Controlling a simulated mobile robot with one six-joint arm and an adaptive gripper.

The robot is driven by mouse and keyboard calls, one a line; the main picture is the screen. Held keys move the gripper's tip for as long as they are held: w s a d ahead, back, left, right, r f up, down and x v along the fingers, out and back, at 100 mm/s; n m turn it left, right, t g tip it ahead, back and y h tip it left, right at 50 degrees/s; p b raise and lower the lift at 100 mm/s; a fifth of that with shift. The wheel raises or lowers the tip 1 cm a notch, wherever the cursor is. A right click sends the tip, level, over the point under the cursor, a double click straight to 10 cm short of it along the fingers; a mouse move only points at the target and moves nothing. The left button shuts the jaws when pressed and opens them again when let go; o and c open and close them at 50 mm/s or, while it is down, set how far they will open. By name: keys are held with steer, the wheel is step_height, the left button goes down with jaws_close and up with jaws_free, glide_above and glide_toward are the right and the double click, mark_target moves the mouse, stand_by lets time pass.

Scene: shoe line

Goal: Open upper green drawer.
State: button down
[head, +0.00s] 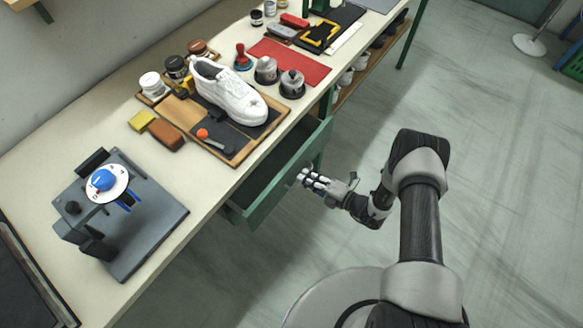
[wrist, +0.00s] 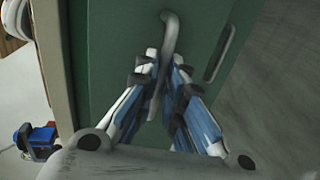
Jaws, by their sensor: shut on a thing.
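The upper green drawer (head: 289,169) is pulled partway out from under the workbench in the head view, and its dark inside shows. Its green front (wrist: 110,42) fills the middle of the wrist view. A grey bar handle (wrist: 169,38) stands on that front. My gripper (wrist: 163,75) is shut on the handle, with one finger on each side of it. In the head view my gripper (head: 308,180) is at the drawer's front, and the handle is mostly hidden by the fingers.
The bench top (head: 219,188) holds a white shoe (head: 228,92) on a wooden tray, a grey device with a blue knob (head: 103,180), a red mat (head: 305,68) and several jars. Another green drawer edge shows below.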

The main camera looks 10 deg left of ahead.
steer(key=f+b+v, duration=0.2)
steer(key=f+v, duration=0.1)
steer(key=v, duration=1.1)
steer(key=shift+s+d, duration=0.2)
steer(key=shift+d, duration=0.45)
steer(key=c, duration=1.7)
jaws_free()
steer(key=v, duration=1.2)
